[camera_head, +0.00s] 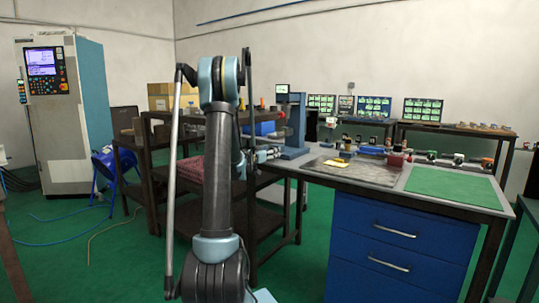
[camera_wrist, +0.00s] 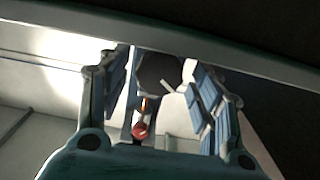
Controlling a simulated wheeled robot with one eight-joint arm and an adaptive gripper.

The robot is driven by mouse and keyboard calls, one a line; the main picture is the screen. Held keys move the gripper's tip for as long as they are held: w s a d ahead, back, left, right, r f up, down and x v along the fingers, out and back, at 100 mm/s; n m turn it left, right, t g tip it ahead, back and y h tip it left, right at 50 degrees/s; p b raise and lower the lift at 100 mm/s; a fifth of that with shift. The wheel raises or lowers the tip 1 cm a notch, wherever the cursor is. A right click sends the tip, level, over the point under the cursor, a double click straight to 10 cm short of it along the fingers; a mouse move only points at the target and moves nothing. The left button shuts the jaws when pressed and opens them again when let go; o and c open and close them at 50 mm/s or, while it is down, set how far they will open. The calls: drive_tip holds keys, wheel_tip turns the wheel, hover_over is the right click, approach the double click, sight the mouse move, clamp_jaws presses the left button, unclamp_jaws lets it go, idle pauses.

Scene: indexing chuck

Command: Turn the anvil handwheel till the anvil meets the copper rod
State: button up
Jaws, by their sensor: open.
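My gripper (camera_head: 264,154) is at the left side of a blue upright stand (camera_head: 297,122) on the bench, in the head view. In the wrist view my gripper (camera_wrist: 162,88) is open, its two ribbed blue fingers well apart. A dark round part (camera_wrist: 158,72) with a pale thin bar shows between the fingers; it may be the anvil handwheel, but I cannot tell for sure. Nothing is clearly held. A small red knob-like part (camera_wrist: 140,130) with an orange bit above it lies below the dark part. I cannot make out the copper rod or the anvil's gap.
The bench has a dark mat (camera_head: 355,171), a green mat (camera_head: 452,186) and blue drawers (camera_head: 395,243). A yellow item (camera_head: 336,163) and several small tools lie on it. A dark shelf rack (camera_head: 270,215) stands behind my arm. A control cabinet (camera_head: 60,115) is far left.

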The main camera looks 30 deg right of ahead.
drive_tip(key=c, duration=1.1)
drive_tip(key=shift+o, duration=0.2)
drive_tip(key=shift+n, duration=0.3)
drive_tip(key=shift+w+n, duration=0.1)
drive_tip(key=shift+n, duration=0.3)
drive_tip(key=o, duration=1.1)
drive_tip(key=shift+c, duration=0.2)
